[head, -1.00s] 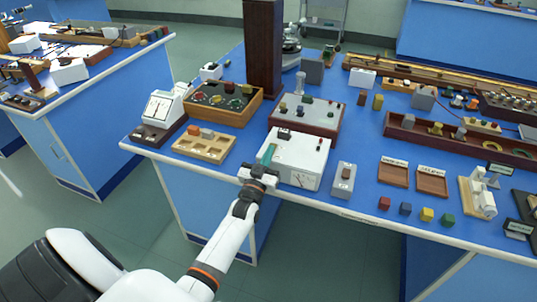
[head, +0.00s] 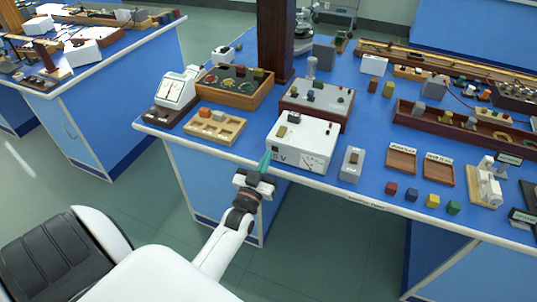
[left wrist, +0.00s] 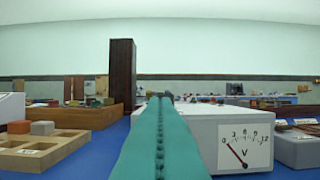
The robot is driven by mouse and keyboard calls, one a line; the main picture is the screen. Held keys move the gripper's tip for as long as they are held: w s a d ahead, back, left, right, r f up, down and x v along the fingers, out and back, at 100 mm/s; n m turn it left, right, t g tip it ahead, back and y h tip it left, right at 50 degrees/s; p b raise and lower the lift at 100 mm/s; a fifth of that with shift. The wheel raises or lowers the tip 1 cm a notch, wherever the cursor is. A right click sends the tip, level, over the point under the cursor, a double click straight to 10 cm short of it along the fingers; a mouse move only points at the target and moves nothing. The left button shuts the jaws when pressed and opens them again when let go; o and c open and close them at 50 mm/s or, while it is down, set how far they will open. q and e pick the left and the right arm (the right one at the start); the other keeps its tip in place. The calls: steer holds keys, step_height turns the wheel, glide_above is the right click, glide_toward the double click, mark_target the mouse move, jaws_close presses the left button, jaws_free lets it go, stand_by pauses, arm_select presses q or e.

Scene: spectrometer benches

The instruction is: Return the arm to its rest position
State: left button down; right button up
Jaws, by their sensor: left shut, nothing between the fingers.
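My left gripper (head: 265,163) has teal fingers, which are closed together with nothing between them. In the head view it is at the front edge of the blue bench (head: 345,190), at the near left corner of a white voltmeter box (head: 312,145). In the left wrist view the shut teal fingers (left wrist: 160,140) point forward, with the box (left wrist: 205,126) and its V dial just to their right. Whether the fingers touch the box cannot be told. My white left arm reaches up from the bottom of the head view. My right gripper is not in view.
A wooden compartment tray (head: 230,131) lies left of the box, and a grey switch block (head: 351,163) stands right of it. A dark post (head: 275,40) rises behind. Several coloured cubes (head: 432,201) line the front edge. The floor in front of the bench is clear.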

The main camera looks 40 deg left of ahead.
arm_select(q)
steer(key=shift+w, duration=0.1)
stand_by(0.3)
steer(key=s+d+f+m+g+h, duration=0.1)
steer(key=s+d+f+g, duration=0.3)
steer(key=f, duration=0.7)
steer(key=s+d+f+m+g+h, duration=0.1)
steer(key=s+d+f+g+h, duration=0.3)
steer(key=f, duration=0.7)
steer(key=s+d+f+m+g+y, duration=0.1)
steer(key=s+f+g, duration=0.1)
steer(key=s+f, duration=0.65)
steer(key=s+d+f+g, duration=0.1)
steer(key=s+f+g, duration=0.2)
steer(key=s, duration=0.6)
steer(key=s+f+m+g, duration=0.1)
steer(key=s+f+g, duration=0.2)
steer(key=s+f, duration=0.5)
steer(key=s+d+f+m+g, duration=0.1)
steer(key=s+f+g, duration=0.2)
steer(key=s+f, duration=0.3)
steer(key=s, duration=0.4)
steer(key=shift+s+d+f+g+h, duration=0.15)
steer(key=shift+d+f+g+h, duration=0.15)
steer(key=shift+h, duration=0.1)
